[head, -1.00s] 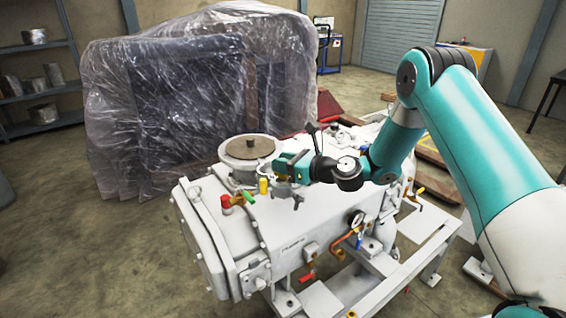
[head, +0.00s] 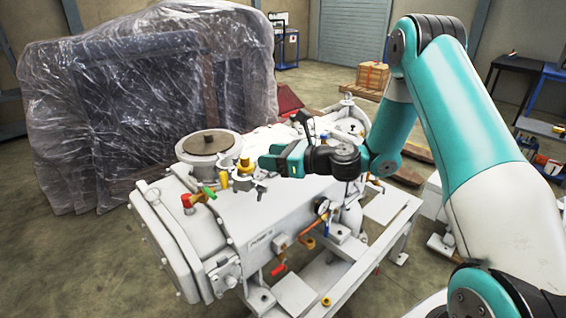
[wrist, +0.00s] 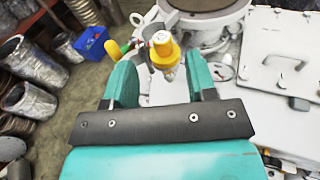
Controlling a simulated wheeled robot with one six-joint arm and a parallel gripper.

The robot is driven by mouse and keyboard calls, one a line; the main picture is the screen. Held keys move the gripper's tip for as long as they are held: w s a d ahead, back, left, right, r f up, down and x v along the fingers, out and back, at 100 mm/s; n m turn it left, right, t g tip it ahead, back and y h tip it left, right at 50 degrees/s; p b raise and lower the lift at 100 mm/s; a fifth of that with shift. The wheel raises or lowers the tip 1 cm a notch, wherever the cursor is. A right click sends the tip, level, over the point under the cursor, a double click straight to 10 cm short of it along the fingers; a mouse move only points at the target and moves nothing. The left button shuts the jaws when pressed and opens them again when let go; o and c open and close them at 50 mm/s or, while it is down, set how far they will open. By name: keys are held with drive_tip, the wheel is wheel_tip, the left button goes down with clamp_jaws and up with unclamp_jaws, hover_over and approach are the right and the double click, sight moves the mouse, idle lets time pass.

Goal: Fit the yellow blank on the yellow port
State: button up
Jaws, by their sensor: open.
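A yellow fitting with a rounded top (head: 246,165), which looks like the blank, stands upright on the top of the white pump housing. A grey winged clamp (head: 250,185) shows just below it, and the port under it is hidden. In the wrist view the yellow fitting (wrist: 163,50) has a pale top and lies ahead of the gap between my fingers. My gripper (head: 265,160) is open and empty, just right of the fitting. In the wrist view my teal fingers (wrist: 160,72) stand wide apart. I cannot tell how firmly the fitting is seated.
A round flange with a brown disc (head: 208,142) stands close behind the fitting. Red, green and yellow valve handles (head: 200,195) lie to its left. A plastic-wrapped load (head: 140,100) stands behind the pump. A small yellow ring (head: 326,302) shows at the frame's lower front.

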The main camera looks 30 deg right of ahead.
drive_tip(key=s+a+r+n+g, duration=0.3)
drive_tip(key=s+a+n+g, duration=0.25)
drive_tip(key=s+n, duration=0.35)
drive_tip(key=s+a+r+n+g, duration=0.4)
drive_tip(key=s+a+n, duration=0.3)
drive_tip(key=n, duration=0.3)
drive_tip(key=s+d+r+n+g+h, duration=0.1)
drive_tip(key=s+n+h, duration=0.2)
drive_tip(key=s+n, duration=0.5)
drive_tip(key=s+d+r+n+g+h, duration=0.1)
drive_tip(key=s+n+h, duration=0.2)
drive_tip(key=s+n, duration=0.5)
drive_tip(key=shift+s+d+g, duration=0.2)
drive_tip(key=shift+s+g, duration=0.15)
drive_tip(key=shift+s, duration=0.2)
